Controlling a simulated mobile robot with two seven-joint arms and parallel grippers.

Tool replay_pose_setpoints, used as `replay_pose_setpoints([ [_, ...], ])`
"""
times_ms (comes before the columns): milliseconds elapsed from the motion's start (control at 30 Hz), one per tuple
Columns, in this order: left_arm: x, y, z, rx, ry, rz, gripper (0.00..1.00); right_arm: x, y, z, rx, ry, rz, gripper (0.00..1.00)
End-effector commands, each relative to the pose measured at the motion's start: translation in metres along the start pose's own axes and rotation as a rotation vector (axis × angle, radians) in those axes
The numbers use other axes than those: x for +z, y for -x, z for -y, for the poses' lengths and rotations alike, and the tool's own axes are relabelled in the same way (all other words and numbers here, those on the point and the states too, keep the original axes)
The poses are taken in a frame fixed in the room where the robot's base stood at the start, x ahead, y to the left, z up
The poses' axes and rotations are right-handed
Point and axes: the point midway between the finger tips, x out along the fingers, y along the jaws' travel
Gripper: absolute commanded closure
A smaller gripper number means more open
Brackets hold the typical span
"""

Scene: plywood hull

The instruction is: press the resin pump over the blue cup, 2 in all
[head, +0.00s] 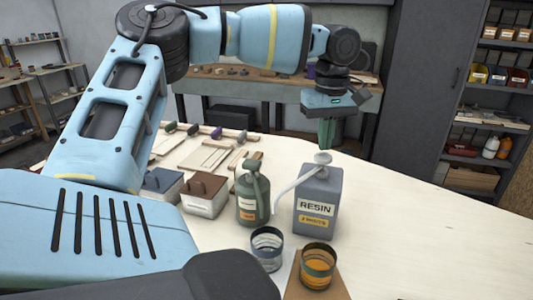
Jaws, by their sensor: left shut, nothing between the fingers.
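The grey resin jug (318,205), labelled RESIN, stands upright on the table. Its pale pump head (323,157) is on top, and its long spout (292,183) slopes down to the left. A clear cup with a dark blue-grey band (267,248), which looks like the blue cup, stands in front, below the spout's end. I cannot tell what is in it. My left gripper (327,147) points straight down with shut, empty fingers right above the pump head. I cannot tell whether the tips touch it. My right gripper is out of view.
A cup of orange liquid (318,266) stands right of the blue cup on a brown board (300,287). A dark green bottle (252,195) with a pump stands left of the jug. Boxes (204,194) are farther left. The table's right side is clear.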

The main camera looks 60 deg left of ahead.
Motion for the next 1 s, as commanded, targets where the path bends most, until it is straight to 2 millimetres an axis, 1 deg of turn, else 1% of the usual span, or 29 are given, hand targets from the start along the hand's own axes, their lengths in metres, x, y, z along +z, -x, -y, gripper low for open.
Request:
replay_pose_setpoints([
  [467,0.0,-0.015,0.0,-0.002,0.0,0.0,1.0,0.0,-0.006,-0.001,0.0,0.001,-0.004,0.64],
  [1000,0.0,-0.03,0.0,-0.002,0.001,0.001,1.0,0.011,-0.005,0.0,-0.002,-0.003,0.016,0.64],
])
